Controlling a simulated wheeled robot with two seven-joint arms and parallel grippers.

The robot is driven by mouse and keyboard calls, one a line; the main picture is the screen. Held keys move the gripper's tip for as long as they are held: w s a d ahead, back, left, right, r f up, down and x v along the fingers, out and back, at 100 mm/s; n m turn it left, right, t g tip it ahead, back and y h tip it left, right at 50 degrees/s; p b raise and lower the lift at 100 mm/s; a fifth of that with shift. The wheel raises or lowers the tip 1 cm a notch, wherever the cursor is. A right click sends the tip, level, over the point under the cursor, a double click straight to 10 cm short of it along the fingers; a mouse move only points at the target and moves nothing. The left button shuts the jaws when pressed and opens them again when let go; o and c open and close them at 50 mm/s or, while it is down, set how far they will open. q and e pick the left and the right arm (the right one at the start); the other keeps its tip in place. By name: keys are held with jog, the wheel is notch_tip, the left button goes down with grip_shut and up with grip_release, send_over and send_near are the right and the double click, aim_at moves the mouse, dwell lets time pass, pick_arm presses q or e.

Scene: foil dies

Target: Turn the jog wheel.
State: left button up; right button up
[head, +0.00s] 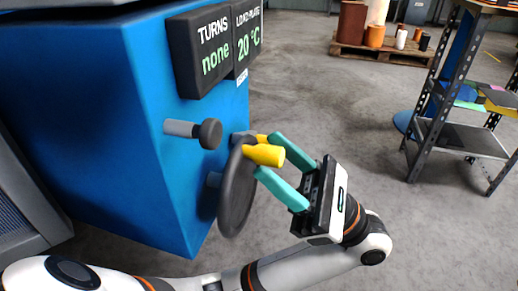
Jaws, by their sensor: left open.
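The jog wheel (236,192) is a dark grey disc, seen nearly edge-on, on the side of the blue machine (150,130). A yellow handle (266,155) sticks out from its upper rim. My left gripper (274,157) has teal fingers and is open. One finger is above the handle and one below it, with the handle's end between the fingertips. I cannot tell whether either finger touches it. My right gripper is not in view.
A dark knob on a grey shaft (209,133) sticks out above the wheel. Above it, displays read TURNS none (199,51) and LOAD-PLATE 20 °C (247,36). A metal shelf rack (458,139) stands at right, and a loaded pallet (379,53) at the back. Floor between is clear.

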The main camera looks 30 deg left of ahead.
aim_at(260, 147)
pick_arm(q)
jog(key=shift+x, duration=2)
grip_shut()
